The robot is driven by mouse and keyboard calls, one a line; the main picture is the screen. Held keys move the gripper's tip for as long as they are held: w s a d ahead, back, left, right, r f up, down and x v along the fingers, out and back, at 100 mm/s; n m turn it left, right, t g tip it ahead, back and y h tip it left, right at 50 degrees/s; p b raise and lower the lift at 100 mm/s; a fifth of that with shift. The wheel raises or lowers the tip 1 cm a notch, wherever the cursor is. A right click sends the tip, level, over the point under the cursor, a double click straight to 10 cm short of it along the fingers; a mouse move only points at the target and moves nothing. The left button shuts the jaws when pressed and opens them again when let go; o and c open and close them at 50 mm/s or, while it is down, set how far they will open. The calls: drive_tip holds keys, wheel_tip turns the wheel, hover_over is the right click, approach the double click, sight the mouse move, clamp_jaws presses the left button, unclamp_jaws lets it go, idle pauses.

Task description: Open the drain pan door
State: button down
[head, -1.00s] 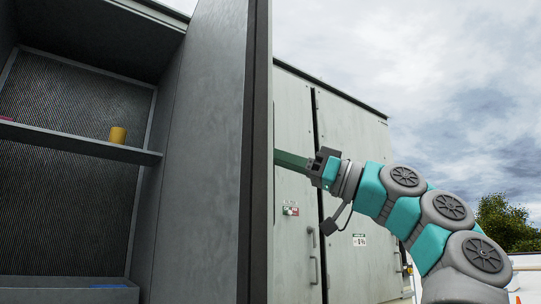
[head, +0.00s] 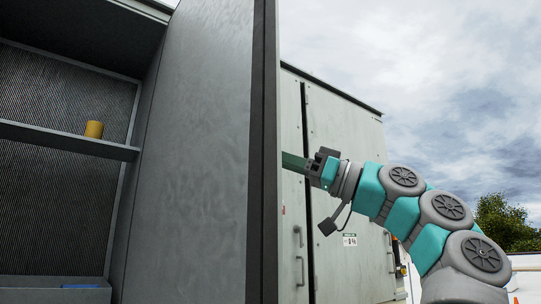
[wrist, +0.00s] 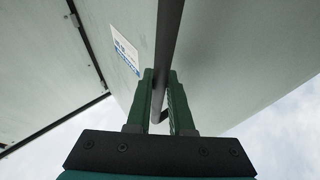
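A tall grey cabinet door (head: 205,150) stands swung open in the head view, its inner face toward me and a dark strip along its free edge. My gripper (head: 293,161) is just beyond that edge, on the door's outer side; the edge hides its fingertips. In the wrist view, the green fingers of my gripper (wrist: 161,100) stand close on either side of a dark bar (wrist: 168,45), which looks like the door's handle. A blue and white label (wrist: 125,49) lies left of the bar; its text is unreadable.
The open cabinet at left has a shelf (head: 65,138) with a yellow cylinder (head: 94,129) on it and a blue item (head: 82,286) at the bottom. Closed panels with handles (head: 299,268) stand behind my gripper. Open sky lies at right.

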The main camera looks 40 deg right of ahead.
drive_tip(key=c, duration=0.8)
unclamp_jaws()
drive_tip(key=v, duration=0.7)
drive_tip(key=shift+s+d+f, duration=0.2)
drive_tip(key=shift+s+d, duration=0.05)
